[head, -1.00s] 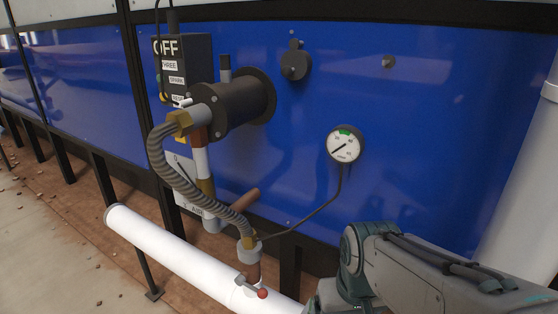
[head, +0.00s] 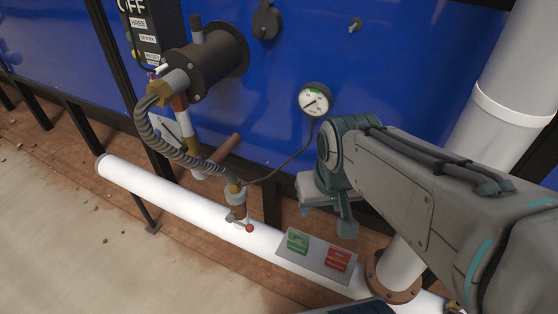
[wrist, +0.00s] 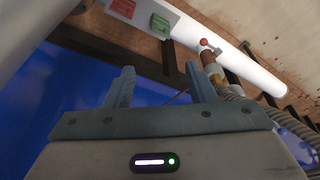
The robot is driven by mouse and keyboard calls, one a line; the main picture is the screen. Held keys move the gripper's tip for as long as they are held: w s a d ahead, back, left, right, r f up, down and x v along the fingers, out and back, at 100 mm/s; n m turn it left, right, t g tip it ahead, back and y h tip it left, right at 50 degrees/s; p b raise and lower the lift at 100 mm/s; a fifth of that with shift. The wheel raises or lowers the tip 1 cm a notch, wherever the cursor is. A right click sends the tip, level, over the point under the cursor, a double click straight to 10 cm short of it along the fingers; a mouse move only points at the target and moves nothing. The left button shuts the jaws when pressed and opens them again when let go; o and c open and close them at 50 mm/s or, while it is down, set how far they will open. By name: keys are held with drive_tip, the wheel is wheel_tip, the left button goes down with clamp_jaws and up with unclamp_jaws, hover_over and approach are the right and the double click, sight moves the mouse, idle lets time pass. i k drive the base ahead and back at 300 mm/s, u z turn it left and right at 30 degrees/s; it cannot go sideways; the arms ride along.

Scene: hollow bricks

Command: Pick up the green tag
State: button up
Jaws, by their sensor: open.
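The green tag (head: 298,241) sits on a grey plate (head: 312,260) at the white horizontal pipe, at lower centre in the head view. It also shows at the top of the wrist view (wrist: 160,25), beyond my fingertips. My gripper (head: 326,217) is open and empty, with its fingers apart in the wrist view (wrist: 159,76). In the head view it appears just above and to the right of the green tag, not touching it. A red tag (head: 338,259) sits beside the green one on the same plate.
The white pipe (head: 185,205) runs along the blue wall panel (head: 300,60). A red-knobbed valve (head: 249,228) and ribbed hose (head: 170,148) are left of the plate. A gauge (head: 315,99) hangs above. A large white vertical pipe (head: 495,100) stands at right.

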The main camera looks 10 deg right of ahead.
sight(301, 246)
drive_tip(key=k, duration=1.15)
drive_tip(key=z, duration=0.05)
drive_tip(key=i, duration=0.7)
drive_tip(key=u, duration=0.6)
